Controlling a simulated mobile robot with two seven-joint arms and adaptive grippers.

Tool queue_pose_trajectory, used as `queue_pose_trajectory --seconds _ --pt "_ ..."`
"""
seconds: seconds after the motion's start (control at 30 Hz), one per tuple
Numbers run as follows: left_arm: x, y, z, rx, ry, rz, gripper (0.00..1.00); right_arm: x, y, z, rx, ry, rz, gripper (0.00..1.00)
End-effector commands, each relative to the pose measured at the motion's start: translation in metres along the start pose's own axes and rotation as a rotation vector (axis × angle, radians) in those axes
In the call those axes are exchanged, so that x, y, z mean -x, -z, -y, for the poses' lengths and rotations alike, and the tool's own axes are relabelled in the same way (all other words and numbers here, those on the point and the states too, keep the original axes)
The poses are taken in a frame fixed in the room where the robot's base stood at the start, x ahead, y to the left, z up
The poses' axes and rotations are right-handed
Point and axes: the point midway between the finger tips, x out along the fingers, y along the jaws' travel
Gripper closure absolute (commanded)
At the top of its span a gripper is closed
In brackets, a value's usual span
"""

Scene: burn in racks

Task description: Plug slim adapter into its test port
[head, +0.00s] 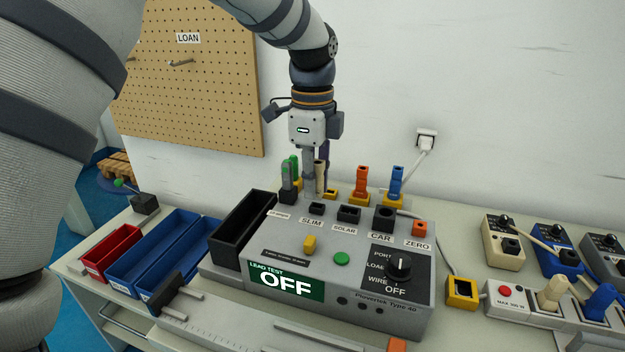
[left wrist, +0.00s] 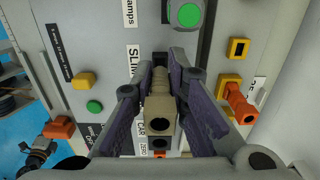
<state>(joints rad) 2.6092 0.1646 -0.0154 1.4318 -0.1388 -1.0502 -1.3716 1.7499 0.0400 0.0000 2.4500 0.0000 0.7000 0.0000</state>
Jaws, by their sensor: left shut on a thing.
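My left gripper (head: 313,182) points down above the back of the grey test box, shut on the beige slim adapter (head: 320,176). In the left wrist view the adapter (left wrist: 160,112) sits between the two purple-lined fingers, its open round end facing the camera. The dark SLIM port (head: 317,208), behind its SLIM label, is just below and in front of the adapter in the head view. In the left wrist view the adapter's far end overlaps the port area; I cannot tell whether they touch. My right gripper is in neither view.
Green (head: 287,174), orange (head: 362,182) and blue (head: 396,181) adapters stand behind the test box (head: 345,308), near an empty yellow holder (head: 330,194). A black bin (head: 243,230) is on the left. A power strip (head: 548,316) with plugs is at right.

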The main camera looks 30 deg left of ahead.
Motion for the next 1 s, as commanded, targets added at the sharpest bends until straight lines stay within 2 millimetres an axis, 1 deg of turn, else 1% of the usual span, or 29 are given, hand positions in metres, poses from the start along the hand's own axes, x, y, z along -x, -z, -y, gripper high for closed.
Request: queue_pose_trajectory --seconds 0.57,1.0 --pt "0.0002 0.0001 0.0000 -0.001 0.001 0.000 1.00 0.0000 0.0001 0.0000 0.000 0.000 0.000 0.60" --pt "-0.0075 -0.0001 0.0000 0.000 -0.001 0.000 1.00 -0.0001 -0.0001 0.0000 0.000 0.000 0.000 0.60"
